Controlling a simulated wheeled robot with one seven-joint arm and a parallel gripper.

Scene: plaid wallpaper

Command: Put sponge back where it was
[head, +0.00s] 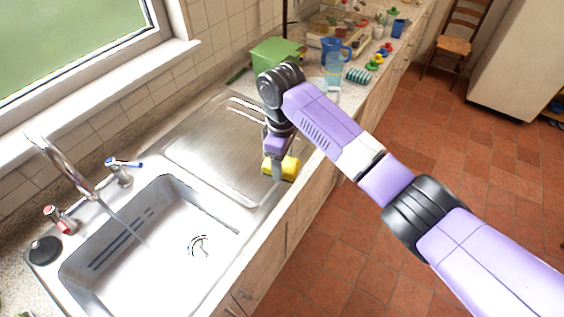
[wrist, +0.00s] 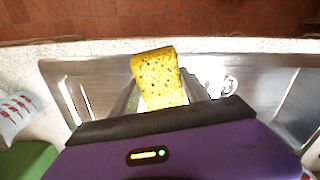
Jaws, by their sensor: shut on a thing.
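A yellow sponge (head: 283,167) is in my gripper (head: 278,170), near the front edge of the steel drainboard (head: 205,150) in the head view. In the wrist view the speckled yellow sponge (wrist: 158,78) stands between the two fingers of my gripper (wrist: 160,95), which are shut on it. The drainboard (wrist: 265,72) shows behind and beside it in the wrist view. I cannot tell whether the sponge touches the steel.
The sink basin (head: 150,245) lies left of the gripper, with a tap (head: 65,160) running into it. A green box (head: 275,54), a blue pitcher (head: 333,50) and several small items stand on the counter behind. The drainboard's middle is clear.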

